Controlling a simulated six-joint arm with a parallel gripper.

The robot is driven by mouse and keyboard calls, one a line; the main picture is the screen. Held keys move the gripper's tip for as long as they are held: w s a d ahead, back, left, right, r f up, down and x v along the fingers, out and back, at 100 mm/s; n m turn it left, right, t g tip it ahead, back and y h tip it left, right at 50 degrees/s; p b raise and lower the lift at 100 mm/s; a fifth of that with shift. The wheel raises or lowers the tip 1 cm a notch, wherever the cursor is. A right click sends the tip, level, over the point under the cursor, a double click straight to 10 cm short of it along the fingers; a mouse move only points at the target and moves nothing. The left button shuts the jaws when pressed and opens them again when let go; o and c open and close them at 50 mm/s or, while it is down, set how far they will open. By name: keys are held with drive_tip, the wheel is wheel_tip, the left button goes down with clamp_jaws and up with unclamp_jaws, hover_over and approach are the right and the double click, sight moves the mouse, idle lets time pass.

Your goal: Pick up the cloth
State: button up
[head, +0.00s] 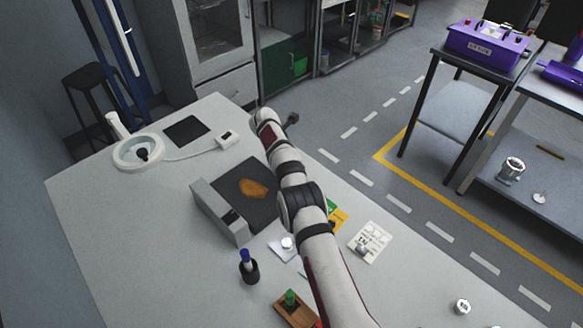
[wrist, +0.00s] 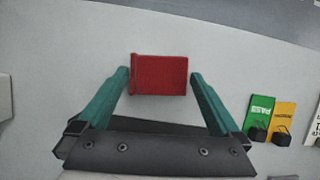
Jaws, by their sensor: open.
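A red, flat, rectangular thing (wrist: 160,75) with a fold-like left edge lies on the pale table in the wrist view; it looks like the folded cloth. My gripper (wrist: 160,73) is open, its two green fingers apart on the left and right of the red thing in the picture. I cannot tell how high the fingers are above the table. In the head view my arm hides the red thing and the fingers. An orange-brown irregular patch (head: 254,189) lies on a dark mat (head: 233,179); I cannot tell what it is made of.
Green (wrist: 260,113) and orange (wrist: 284,119) cards with black clips stand right of the gripper. A grey block (head: 222,213) edges the mat. A white ring-shaped lamp (head: 138,152), a pen holder (head: 248,271) and a white card (head: 370,242) are also on the table.

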drive_tip(key=shift+f, duration=0.15)
drive_tip(key=shift+c, duration=0.3)
drive_tip(key=c, duration=1)
wheel_tip(320, 180, up, 5)
drive_tip(key=shift+w+f, duration=0.15)
drive_tip(key=shift+f, duration=0.05)
drive_tip(key=s+d+r, duration=0.1)
drive_tip(key=d+r, duration=0.1)
drive_tip(key=d, duration=0.1)
drive_tip(key=s+d+r, duration=0.2)
drive_tip(key=d, duration=0.2)
drive_tip(key=s+d+r, duration=0.1)
drive_tip(key=d+r, duration=0.1)
drive_tip(key=d, duration=0.2)
drive_tip(key=shift+s+r, duration=0.15)
drive_tip(key=shift+r, duration=0.1)
